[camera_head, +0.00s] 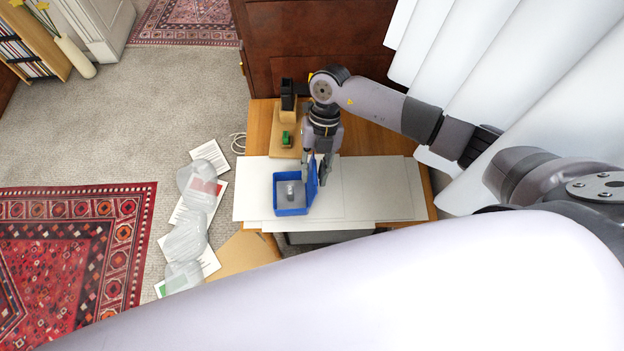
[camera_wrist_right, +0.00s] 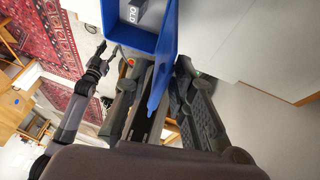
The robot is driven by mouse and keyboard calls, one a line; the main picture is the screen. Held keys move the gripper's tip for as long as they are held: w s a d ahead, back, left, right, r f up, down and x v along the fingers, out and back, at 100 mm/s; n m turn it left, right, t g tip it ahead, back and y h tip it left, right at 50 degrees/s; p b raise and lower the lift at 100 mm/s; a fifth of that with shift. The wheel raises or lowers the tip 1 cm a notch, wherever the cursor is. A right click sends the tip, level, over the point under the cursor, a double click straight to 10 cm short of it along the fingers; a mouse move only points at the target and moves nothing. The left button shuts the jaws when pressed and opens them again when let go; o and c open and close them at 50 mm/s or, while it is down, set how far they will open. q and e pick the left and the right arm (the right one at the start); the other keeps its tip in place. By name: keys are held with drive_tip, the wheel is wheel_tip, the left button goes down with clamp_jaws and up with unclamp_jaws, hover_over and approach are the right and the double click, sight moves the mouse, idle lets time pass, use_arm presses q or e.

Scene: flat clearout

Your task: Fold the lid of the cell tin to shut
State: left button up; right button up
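The cell tin (camera_head: 291,210) is a blue open box on the white sheets on the wooden table, with a grey item (camera_head: 290,189) inside. Its blue lid (camera_head: 312,182) stands up roughly upright along the tin's right side. My right gripper (camera_head: 315,175) points down at the lid, its fingers apart. In the right wrist view the lid (camera_wrist_right: 164,62) reaches between the two fingers (camera_wrist_right: 163,88); firm contact is not clear. The tin (camera_wrist_right: 120,32) is at the top there. My left gripper (camera_wrist_right: 105,57) shows small in that view, away from the tin; its opening is unclear.
A wooden stand (camera_head: 286,138) with a black and a green item is behind the tin. White sheets (camera_head: 380,190) lie clear to the right. Papers and clear plastic packs (camera_head: 188,235) lie on the floor left of the table. White curtains (camera_head: 500,60) hang at right.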

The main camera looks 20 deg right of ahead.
sight(309, 201)
drive_tip(key=shift+x, duration=1.95)
drive_tip(key=shift+r, duration=0.1)
drive_tip(key=shift+c, duration=0.4)
clamp_jaws()
